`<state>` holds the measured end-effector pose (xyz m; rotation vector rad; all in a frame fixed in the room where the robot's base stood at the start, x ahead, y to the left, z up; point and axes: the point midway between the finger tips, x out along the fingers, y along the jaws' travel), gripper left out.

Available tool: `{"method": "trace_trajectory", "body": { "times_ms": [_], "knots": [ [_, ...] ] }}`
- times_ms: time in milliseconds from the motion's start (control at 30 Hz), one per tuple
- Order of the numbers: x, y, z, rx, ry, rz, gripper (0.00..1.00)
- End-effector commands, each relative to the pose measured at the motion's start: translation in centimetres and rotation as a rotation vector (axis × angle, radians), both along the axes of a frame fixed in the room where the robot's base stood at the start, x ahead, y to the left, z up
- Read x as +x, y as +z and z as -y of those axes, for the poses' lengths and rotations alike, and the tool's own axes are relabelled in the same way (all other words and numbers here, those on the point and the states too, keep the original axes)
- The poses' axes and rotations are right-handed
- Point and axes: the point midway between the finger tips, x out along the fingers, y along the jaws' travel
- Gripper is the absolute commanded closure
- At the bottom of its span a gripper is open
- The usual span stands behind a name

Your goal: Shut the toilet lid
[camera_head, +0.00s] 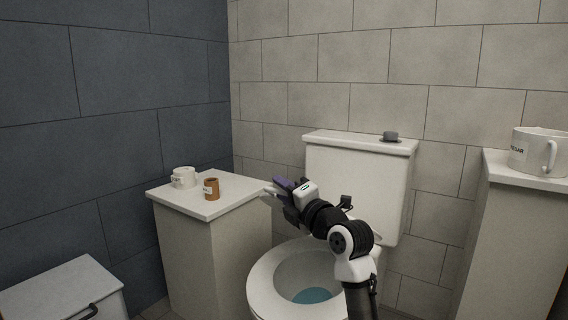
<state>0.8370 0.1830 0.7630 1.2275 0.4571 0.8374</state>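The white toilet (262,284) stands in the lower middle, its bowl uncovered with bluish water inside. Its tank (385,180) is behind, against the tiled wall. The raised lid cannot be clearly told apart from the white tank, and my arm covers much of the area between tank and bowl. My gripper (276,188) is in the air in front of the tank's left side, above the bowl, pointing left. Its fingers are seen edge-on and small, so their opening is unclear. I see nothing clearly held.
A pale cabinet (236,194) on the left carries a white mug (184,178) and a brown cup (211,189). A small grey object (390,136) sits on the tank top. A right cabinet (510,220) carries a large white mug (535,152). A white box (65,290) is lower left.

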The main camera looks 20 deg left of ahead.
Motion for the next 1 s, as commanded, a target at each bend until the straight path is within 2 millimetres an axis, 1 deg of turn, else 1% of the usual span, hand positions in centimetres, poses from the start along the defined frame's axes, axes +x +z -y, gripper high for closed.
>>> {"method": "trace_trajectory", "body": {
  "times_ms": [167, 267, 333, 367, 500, 533, 600, 633, 700, 833, 1000],
  "knots": [
    [-0.1, 3.5, 0.0, -0.001, -0.001, 0.006, 0.68],
    [-0.2, 6.2, 0.0, 0.001, 0.001, 0.010, 0.68],
    [-0.3, 8.2, -0.1, 0.003, 0.004, 0.014, 0.60],
    [-0.4, 9.0, -0.1, 0.003, 0.004, 0.016, 0.53],
    [-0.5, 12.6, -0.2, 0.007, 0.008, 0.017, 0.18],
    [-0.5, 13.4, -0.2, 0.007, 0.008, 0.017, 0.18],
    [-0.6, 15.1, -0.2, 0.008, 0.010, 0.018, 0.18],
    [-0.6, 15.7, -0.3, 0.008, 0.010, 0.016, 0.24],
    [-0.5, 17.1, -0.2, 0.007, 0.009, 0.015, 0.68],
    [-0.3, 18.7, -0.1, 0.004, 0.005, 0.008, 0.68],
    [-0.2, 19.7, -0.1, 0.003, 0.004, 0.004, 0.68]
  ]
}}
